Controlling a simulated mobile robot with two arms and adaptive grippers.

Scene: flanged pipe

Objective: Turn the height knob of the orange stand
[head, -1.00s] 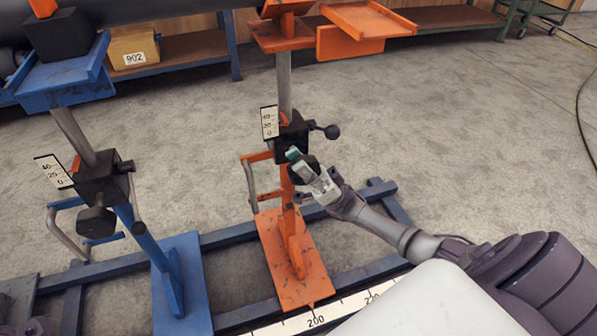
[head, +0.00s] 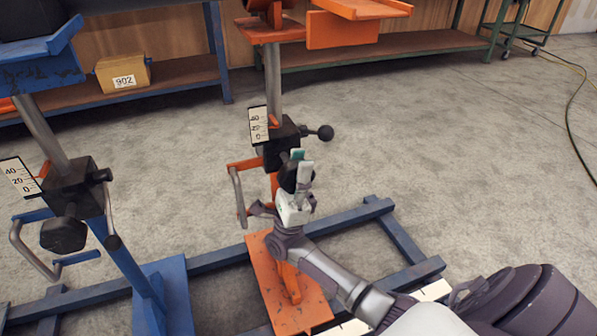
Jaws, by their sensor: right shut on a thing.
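The orange stand (head: 272,130) is at the middle of the head view, with a black clamp block on its post. Its black height knob (head: 287,180) is on the near side of the block, partly hidden by my gripper. My right gripper (head: 301,162) is shut on the knob, with its pale, green-tipped fingers pointing up. A scale plate (head: 258,124) marked 0, 20 and 40 is beside the block, with a small orange pointer at its right edge. My left gripper is not in view.
A black ball-ended lever (head: 325,132) sticks out right of the block. Blue floor rails (head: 215,258) run underneath. Open floor lies right.

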